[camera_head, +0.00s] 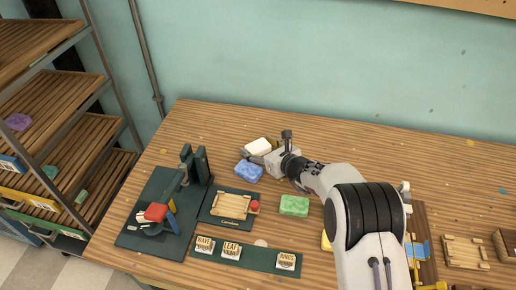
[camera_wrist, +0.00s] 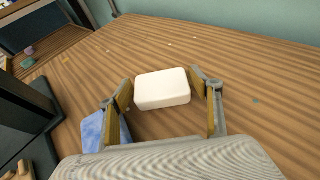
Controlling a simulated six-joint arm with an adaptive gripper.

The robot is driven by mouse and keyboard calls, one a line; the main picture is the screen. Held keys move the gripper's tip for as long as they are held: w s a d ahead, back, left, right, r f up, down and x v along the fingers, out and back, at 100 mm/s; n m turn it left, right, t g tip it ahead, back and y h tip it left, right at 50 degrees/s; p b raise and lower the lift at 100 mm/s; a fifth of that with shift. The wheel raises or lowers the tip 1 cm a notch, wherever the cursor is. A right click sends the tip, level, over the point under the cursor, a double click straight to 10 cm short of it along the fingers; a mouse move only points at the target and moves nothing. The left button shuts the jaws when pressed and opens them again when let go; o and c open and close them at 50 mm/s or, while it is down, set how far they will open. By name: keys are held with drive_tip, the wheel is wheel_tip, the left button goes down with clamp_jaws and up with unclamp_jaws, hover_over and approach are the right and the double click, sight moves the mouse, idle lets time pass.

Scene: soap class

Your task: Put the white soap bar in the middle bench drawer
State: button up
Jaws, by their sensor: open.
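The white soap bar (camera_head: 257,146) lies on the wooden bench, just beyond my gripper in the head view. In the wrist view the white soap bar (camera_wrist: 162,89) sits ahead of and partly between the two fingers. My gripper (camera_wrist: 162,92) is open, one finger on each side of the bar, with a small gap visible at the right. It also shows in the head view (camera_head: 265,157), low over the bench. A blue soap bar (camera_head: 249,170) lies close by the left finger. The bench drawers are not in view.
A green soap bar (camera_head: 294,205) lies nearer on the bench. A dark stand with a red part (camera_head: 156,211) and a small wooden tray (camera_head: 231,205) are at left. A strip with stamp blocks (camera_head: 247,255) lies in front. The back of the bench (camera_head: 400,145) is clear.

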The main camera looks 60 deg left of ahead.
sight(258, 146)
drive_tip(key=shift+a+f, duration=0.15)
drive_tip(key=shift+a, duration=0.25)
drive_tip(key=c, duration=1)
drive_tip(key=shift+c, duration=0.2)
drive_tip(key=shift+r, duration=5)
drive_tip(key=shift+r, duration=0.1)
